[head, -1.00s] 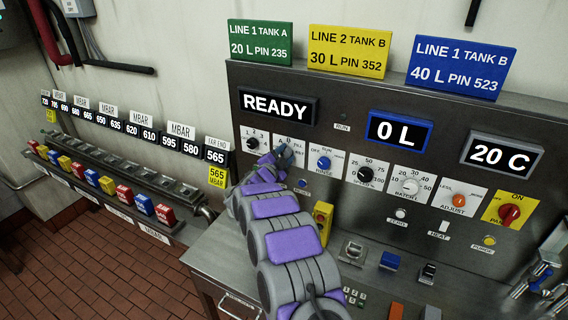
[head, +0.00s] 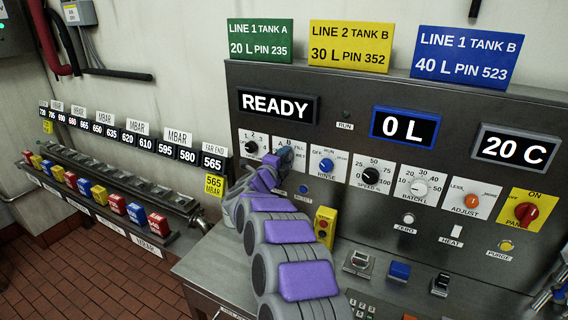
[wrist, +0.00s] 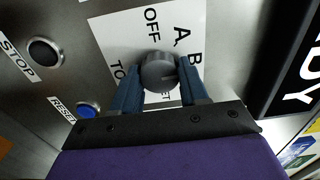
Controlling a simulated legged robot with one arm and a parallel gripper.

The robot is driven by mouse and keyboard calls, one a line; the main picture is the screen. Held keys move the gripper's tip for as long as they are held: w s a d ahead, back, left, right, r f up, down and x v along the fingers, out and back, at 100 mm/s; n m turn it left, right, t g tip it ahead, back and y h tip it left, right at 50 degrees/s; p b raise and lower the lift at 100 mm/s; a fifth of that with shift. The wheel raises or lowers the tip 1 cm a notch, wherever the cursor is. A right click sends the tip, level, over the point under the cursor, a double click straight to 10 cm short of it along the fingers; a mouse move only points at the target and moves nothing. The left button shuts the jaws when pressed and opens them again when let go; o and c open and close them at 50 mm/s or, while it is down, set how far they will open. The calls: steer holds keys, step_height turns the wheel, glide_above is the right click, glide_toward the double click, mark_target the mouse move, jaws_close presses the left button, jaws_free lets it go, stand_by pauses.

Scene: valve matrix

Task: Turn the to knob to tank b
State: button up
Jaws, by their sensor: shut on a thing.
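The grey round to knob (wrist: 160,70) sits on a white label plate (wrist: 150,28) printed OFF, A, B and a partly covered TO. My gripper (wrist: 160,78) is shut on the knob, with one blue finger on each side of it. In the head view my gripper (head: 285,160) covers the knob and part of its plate, marked A, B and FILL. Which mark the knob points at cannot be told.
Beside it are a black knob (head: 252,148) and a blue RINSE knob (head: 326,165). The wrist view shows a STOP button (wrist: 45,52) and a blue RESET button (wrist: 89,111) nearby. Screens read READY (head: 277,105) and 0 L (head: 404,128).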

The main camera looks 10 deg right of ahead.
steer(key=shift+f, duration=0.2)
stand_by(0.3)
steer(key=o, duration=1.1)
steer(key=shift+r, duration=0.1)
steer(key=shift+c, duration=0.2)
steer(key=shift+s, duration=0.1)
steer(key=p+v, duration=0.2)
steer(key=v, duration=1.5)
steer(key=shift+a, duration=0.15)
